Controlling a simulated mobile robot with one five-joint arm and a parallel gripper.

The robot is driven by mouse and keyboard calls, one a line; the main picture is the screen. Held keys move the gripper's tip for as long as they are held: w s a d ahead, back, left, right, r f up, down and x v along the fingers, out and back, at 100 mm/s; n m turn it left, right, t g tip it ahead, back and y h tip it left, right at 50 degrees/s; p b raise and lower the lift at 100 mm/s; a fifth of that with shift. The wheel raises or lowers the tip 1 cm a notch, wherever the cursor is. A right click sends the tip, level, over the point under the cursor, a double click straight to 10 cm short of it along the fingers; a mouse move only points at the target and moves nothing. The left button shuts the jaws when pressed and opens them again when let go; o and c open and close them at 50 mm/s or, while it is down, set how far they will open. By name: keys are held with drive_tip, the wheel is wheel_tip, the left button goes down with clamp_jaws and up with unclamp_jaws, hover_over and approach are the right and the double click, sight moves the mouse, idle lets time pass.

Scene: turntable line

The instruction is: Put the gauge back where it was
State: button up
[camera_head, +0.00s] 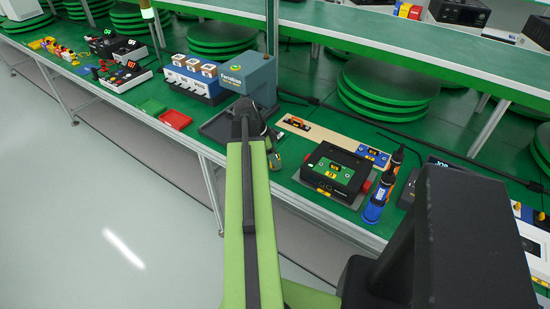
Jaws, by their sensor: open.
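I cannot tell for certain which object is the gauge. One candidate is a small dark piece with an orange face (297,123) lying on a beige board (330,133). Another is a blue device with an orange display (373,155) at the board's right end. A black unit with a green panel (340,172) stands in front of the board on a grey plate. The dark end of my arm, with my gripper (268,142), is over the bench front, left of the black unit. My gripper is open, but its fingers are hard to make out and nothing shows held.
A grey-blue machine (247,78) and a dark tray (222,128) stand left of the board. Blue bottles (376,200) stand right of the black unit. A shelf (400,45) runs above the bench's back.

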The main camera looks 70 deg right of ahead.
drive_tip(key=p+v, duration=1.1)
drive_tip(key=v, duration=0.1)
drive_tip(key=shift+r, duration=0.1)
drive_tip(key=w+a+f+n+t, duration=0.1)
drive_tip(key=w+a+n+t, duration=0.1)
drive_tip(key=w+a+n, duration=1.9)
drive_tip(key=a, duration=0.8)
drive_tip(key=w+a+n+t+y, duration=0.1)
drive_tip(key=w+a+n, duration=0.3)
drive_tip(key=a, duration=0.9)
drive_tip(key=w+a+n+y, duration=0.1)
drive_tip(key=w+a+n, duration=0.4)
drive_tip(key=a, duration=0.8)
drive_tip(key=shift+w+a+f+t, duration=0.2)
drive_tip(key=shift+w+f+t, duration=0.2)
drive_tip(key=shift+w, duration=0.1)
